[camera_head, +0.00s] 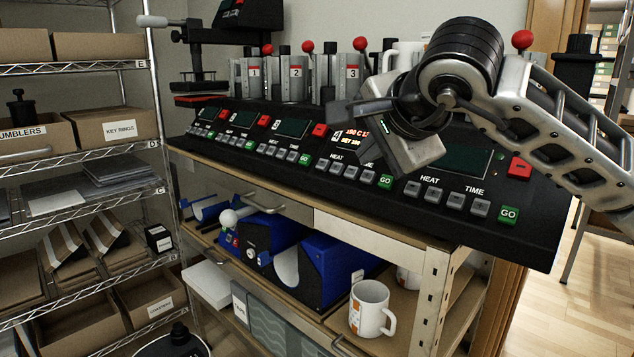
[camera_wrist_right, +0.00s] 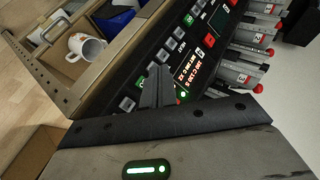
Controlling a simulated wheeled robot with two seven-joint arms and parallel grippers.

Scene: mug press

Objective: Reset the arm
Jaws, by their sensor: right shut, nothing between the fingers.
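My right arm comes in from the right in the head view. Its gripper (camera_head: 343,112) hangs in front of the press, over the control panel (camera_head: 290,152), with its dark fingers towards the left. In the right wrist view the fingers (camera_wrist_right: 156,86) are shut together with nothing between them, pointing at the panel's buttons and a lit orange display (camera_wrist_right: 202,60). Whether the fingertips touch the panel cannot be told. The press heads marked 1 (camera_head: 254,76), 2 (camera_head: 296,76) and 3 (camera_head: 352,76) stand behind the panel. My left gripper is not in view.
A white mug (camera_head: 369,305) stands on the lower shelf; another (camera_head: 403,52) is partly hidden behind my arm. Blue machines (camera_head: 325,268) sit under the press. A wire rack (camera_head: 158,110) with boxes stands at left. Open floor (camera_head: 545,290) lies at right.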

